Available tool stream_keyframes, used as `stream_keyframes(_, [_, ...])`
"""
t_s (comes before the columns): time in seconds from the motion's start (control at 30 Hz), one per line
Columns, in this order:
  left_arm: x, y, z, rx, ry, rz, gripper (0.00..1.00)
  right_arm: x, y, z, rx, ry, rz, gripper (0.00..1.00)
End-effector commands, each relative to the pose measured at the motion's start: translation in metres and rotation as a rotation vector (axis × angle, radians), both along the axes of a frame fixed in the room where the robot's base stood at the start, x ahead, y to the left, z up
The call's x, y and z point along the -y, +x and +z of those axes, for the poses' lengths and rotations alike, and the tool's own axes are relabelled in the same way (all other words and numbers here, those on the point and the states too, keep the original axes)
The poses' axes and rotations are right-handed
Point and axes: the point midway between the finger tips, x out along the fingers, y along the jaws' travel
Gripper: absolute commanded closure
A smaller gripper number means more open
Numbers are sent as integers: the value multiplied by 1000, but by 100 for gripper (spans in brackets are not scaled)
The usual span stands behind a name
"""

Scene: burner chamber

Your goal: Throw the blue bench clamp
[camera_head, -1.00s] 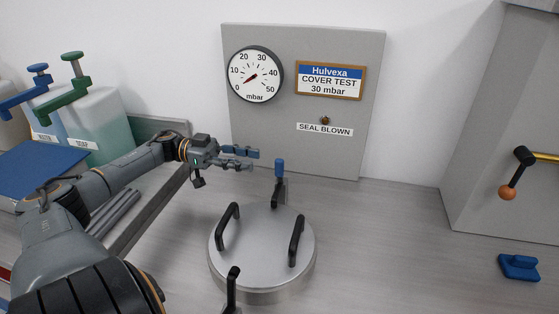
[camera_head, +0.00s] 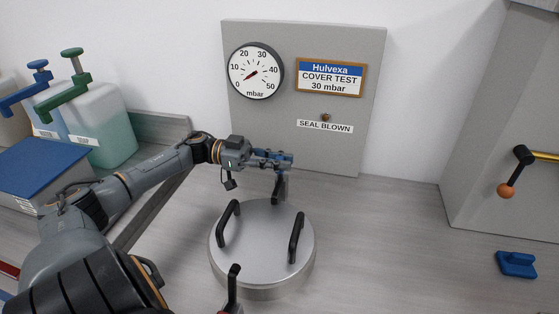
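The bench clamp (camera_head: 281,189) stands upright at the back edge of the round metal cover. Its dark lower part shows; its blue upper handle is mostly hidden behind my gripper's fingers. My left gripper (camera_head: 284,161) reaches in from the left, level with the clamp's top, with its fingers at the blue handle. Whether the fingers are closed on the handle or only around it cannot be told. The round cover (camera_head: 262,232) lies flat with two black handles. A second dark clamp (camera_head: 233,287) stands at its front edge. My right gripper is out of view.
A grey panel behind carries a gauge (camera_head: 255,71), needle near the low end, and a sign (camera_head: 330,77). Pump bottles (camera_head: 104,125) and a blue-topped box (camera_head: 40,165) stand left. A blue handled block (camera_head: 517,264) lies right.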

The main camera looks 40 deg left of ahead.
Motion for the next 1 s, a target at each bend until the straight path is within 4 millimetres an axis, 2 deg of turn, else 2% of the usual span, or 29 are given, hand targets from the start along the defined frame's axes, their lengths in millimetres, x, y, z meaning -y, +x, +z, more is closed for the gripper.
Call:
stream_keyframes(0.57, [-2, 3, 2, -39, -20, 0, 100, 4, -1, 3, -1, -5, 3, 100])
stream_keyframes(1.0, [-14, 24, 4, -325, -179, 3, 100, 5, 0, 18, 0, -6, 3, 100])
